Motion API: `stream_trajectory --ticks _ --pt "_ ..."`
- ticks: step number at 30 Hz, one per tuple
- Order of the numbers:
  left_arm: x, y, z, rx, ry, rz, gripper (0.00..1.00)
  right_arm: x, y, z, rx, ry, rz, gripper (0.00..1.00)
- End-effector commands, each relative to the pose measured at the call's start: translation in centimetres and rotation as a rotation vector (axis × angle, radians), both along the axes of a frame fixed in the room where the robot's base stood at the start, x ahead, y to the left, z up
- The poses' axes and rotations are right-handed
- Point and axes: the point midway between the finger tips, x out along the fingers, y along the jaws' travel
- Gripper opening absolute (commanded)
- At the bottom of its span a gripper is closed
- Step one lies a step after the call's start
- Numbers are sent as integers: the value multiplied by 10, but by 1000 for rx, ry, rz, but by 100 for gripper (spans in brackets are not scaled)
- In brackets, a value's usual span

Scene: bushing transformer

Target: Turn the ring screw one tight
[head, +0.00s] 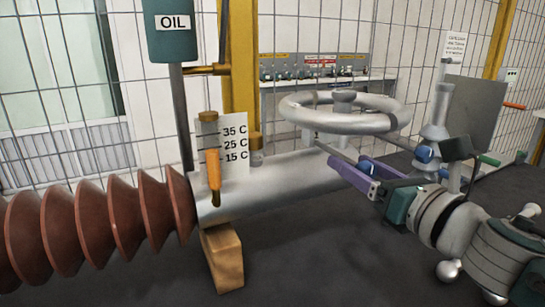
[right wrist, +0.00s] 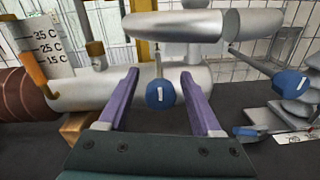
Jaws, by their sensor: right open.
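Ring screw one is a blue round knob (right wrist: 160,95) marked 1, on a thin metal rod that runs up to the underside of a silver ring (right wrist: 185,24). In the head view the knob (head: 367,167) is partly hidden by my right gripper (head: 345,160). My right gripper also shows in the right wrist view (right wrist: 160,74), with its two purple fingers open on either side of the knob. I see a gap between the knob and each finger. The silver ring (head: 300,108) lies flat above the pipe. My left gripper is not in view.
A second blue knob (right wrist: 292,84) hangs from the ring to the right. A grey pipe (head: 290,178) runs below, joined to a brown ribbed bushing (head: 85,225). A temperature scale (head: 235,145) and orange handle (head: 214,168) stand left. A grey panel (head: 468,105) is behind my right arm.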

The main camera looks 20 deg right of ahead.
Motion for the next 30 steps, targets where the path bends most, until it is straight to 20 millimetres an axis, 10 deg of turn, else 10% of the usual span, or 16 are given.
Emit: stream_trajectory --ticks 13,30 --pt "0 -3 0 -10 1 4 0 11 1 0 1 0 0 65" --pt "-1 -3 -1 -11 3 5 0 10 0 0 2 0 -1 1"
